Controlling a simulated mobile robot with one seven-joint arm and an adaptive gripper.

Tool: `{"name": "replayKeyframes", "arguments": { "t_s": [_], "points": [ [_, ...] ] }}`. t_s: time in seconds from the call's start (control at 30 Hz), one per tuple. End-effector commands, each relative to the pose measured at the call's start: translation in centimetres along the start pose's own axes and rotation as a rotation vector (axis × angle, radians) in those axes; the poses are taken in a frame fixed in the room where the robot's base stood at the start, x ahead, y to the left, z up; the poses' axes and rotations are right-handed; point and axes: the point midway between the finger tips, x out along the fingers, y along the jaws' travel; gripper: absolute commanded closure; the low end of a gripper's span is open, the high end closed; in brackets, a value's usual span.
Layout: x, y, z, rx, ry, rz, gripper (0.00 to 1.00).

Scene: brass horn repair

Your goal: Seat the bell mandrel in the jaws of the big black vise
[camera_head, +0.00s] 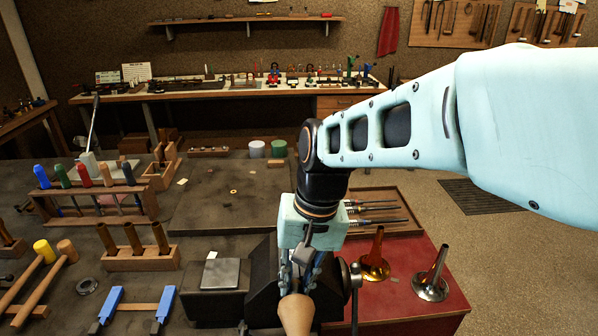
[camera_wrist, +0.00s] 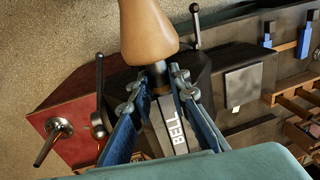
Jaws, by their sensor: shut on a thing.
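The bell mandrel has a tan, rounded head (camera_head: 296,314) and a dark shank. In the wrist view its head (camera_wrist: 148,30) is at the top, and a bar lettered BELL runs between my fingers. My gripper (camera_head: 299,277) points down over the big black vise (camera_head: 265,275) and is shut on the mandrel; its blue fingers also flank the shank in the wrist view (camera_wrist: 156,85). The vise also shows behind the mandrel in the wrist view (camera_wrist: 213,62). My gripper hides much of the jaws, so I cannot tell whether the mandrel touches them.
Racks of tools (camera_head: 137,256) and mallets (camera_head: 38,285) fill the left bench. The bench's back middle is mostly clear.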

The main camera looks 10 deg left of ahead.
Motion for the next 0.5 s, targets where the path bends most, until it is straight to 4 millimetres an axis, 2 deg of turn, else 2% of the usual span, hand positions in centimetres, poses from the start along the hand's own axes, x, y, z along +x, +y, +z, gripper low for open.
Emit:
{"name": "replayKeyframes", "arguments": {
  "t_s": [0.27,0.3,0.5],
  "points": [
    [0.16,-0.32,0.02,-0.009,-0.003,0.003,1.00],
    [0.17,-0.32,0.02,-0.009,-0.004,0.003,0.83],
    [0.19,-0.31,0.05,-0.009,-0.004,0.003,0.63]
  ]
}}
